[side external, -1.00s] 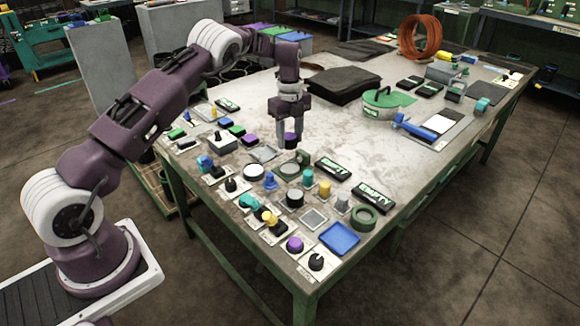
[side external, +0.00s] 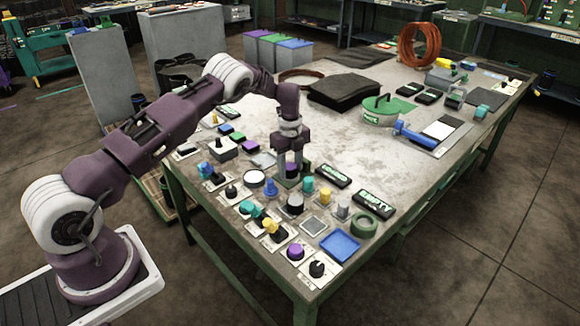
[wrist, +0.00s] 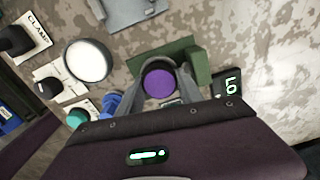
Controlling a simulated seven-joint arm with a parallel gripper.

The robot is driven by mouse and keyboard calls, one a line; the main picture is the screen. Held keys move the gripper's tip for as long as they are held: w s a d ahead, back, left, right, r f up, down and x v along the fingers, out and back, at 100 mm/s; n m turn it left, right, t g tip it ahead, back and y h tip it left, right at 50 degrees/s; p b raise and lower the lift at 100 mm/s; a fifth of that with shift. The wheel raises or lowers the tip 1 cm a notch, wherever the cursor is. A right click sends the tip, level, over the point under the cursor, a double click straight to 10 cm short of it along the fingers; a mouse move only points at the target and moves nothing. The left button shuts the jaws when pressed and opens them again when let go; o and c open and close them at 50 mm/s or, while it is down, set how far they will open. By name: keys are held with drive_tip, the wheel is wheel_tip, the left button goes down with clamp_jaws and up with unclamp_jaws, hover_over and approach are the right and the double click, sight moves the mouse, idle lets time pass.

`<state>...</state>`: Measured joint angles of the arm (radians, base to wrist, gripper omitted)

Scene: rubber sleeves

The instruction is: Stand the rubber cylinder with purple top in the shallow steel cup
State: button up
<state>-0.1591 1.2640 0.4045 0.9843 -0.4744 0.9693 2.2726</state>
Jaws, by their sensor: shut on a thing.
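The purple-topped cylinder (wrist: 159,84) is between the two fingers of my gripper (wrist: 160,92) in the wrist view, with its round top facing the camera. My gripper (side external: 291,168) is shut on it, and its purple shows in the side view (side external: 292,170). The cylinder's lower end is hidden. A dark green block-like piece (wrist: 200,66) is right beside and behind it; I cannot tell whether they touch. A round pale-faced thing with a dark rim (wrist: 87,60), left of my gripper, may be the shallow steel cup. It also shows in the side view (side external: 253,179).
Several knobs and small parts crowd the near table edge, including a blue tray (side external: 340,246) and a green ring (side external: 364,225). A grey metal plate (wrist: 130,10) lies beyond the gripper. The middle of the table (side external: 345,130) is mostly clear.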

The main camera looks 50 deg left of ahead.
drive_tip(key=shift+s+f, duration=0.1)
drive_tip(key=shift+f, duration=0.45)
drive_tip(key=o, duration=1.1)
drive_tip(key=shift+f, duration=0.1)
wheel_tip(320, 180, up, 14)
wheel_tip(320, 180, up, 14)
drive_tip(key=n+t, duration=0.2)
drive_tip(key=n, duration=0.4)
hover_over(290, 167)
drive_tip(key=s+d, duration=0.5)
drive_tip(key=s, duration=0.1)
drive_tip(key=s+d+r+n+t, duration=0.1)
drive_tip(key=s+d+r+n, duration=0.45)
drive_tip(key=s+r, duration=0.35)
drive_tip(key=s+d+f+n+t, duration=0.1)
drive_tip(key=s+d+f+n, duration=0.1)
drive_tip(key=s, duration=1)
drive_tip(key=s+d+f+n+t, duration=0.1)
drive_tip(key=s+d+n, duration=0.3)
drive_tip(key=s, duration=0.7)
drive_tip(key=shift+s+d+f+n+t, duration=0.35)
drive_tip(key=shift+f+n, duration=0.35)
drive_tip(key=shift+n, duration=0.35)
